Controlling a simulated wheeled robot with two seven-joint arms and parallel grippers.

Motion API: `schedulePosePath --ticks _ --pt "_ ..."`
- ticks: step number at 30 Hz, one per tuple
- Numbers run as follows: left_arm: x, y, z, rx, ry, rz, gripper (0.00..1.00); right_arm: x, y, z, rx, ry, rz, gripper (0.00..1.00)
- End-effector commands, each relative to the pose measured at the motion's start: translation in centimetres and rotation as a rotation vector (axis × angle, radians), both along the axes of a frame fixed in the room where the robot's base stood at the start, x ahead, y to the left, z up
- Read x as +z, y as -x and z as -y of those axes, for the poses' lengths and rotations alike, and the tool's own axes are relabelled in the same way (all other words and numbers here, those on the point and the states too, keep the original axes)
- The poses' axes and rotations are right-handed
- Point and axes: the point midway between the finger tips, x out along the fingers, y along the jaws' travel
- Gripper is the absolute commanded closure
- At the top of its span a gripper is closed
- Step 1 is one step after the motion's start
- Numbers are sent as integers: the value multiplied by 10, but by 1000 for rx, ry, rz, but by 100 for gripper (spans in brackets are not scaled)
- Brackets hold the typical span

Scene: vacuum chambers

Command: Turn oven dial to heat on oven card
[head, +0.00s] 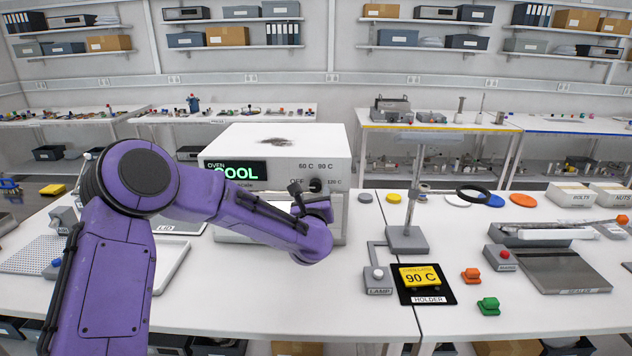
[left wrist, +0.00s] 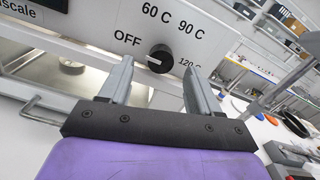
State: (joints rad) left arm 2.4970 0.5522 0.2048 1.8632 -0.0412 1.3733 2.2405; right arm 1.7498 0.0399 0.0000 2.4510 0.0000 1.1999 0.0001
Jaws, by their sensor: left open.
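The white oven (head: 285,150) stands on the bench, and its green display (head: 236,171) reads COOL. Its black dial (head: 316,185) is on the front panel among the marks OFF, 60 C, 90 C and 120 C. In the left wrist view the dial (left wrist: 160,58) has a pale mark on its left side, the OFF side. The yellow oven card (head: 420,276) reads 90 C and lies in the black holder (head: 428,299). My left gripper (head: 308,198) is open in front of the dial. In the wrist view its fingers (left wrist: 158,70) are on either side of the dial; contact is unclear. My right gripper is out of view.
A lamp switch box (head: 378,281) and a grey stand (head: 407,238) are right of the oven. An orange piece (head: 471,275) and a green piece (head: 488,305) lie further right, near a sealer (head: 565,270). My left arm covers part of the oven front.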

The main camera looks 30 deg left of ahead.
Motion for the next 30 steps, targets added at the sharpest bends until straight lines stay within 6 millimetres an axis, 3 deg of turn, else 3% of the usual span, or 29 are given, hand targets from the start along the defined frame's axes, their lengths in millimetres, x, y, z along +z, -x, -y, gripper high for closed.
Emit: schedulePosePath --ticks 1,6,16,17,21,22,30 --pt "4 -9 -6 2 -3 -2 37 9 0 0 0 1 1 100" --pt "2 -33 -18 -2 -2 -2 37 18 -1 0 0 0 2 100" --pt "-1 -40 -22 -3 -2 -3 37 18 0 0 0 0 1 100" --pt "-1 -40 -22 -3 -2 -3 40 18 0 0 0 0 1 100" --pt "-1 -40 -22 -3 -2 -3 86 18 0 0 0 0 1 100" --pt "-1 -40 -22 -3 -2 -3 93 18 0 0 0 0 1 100" --pt "-1 -39 -22 -3 -12 -9 93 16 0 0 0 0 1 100"
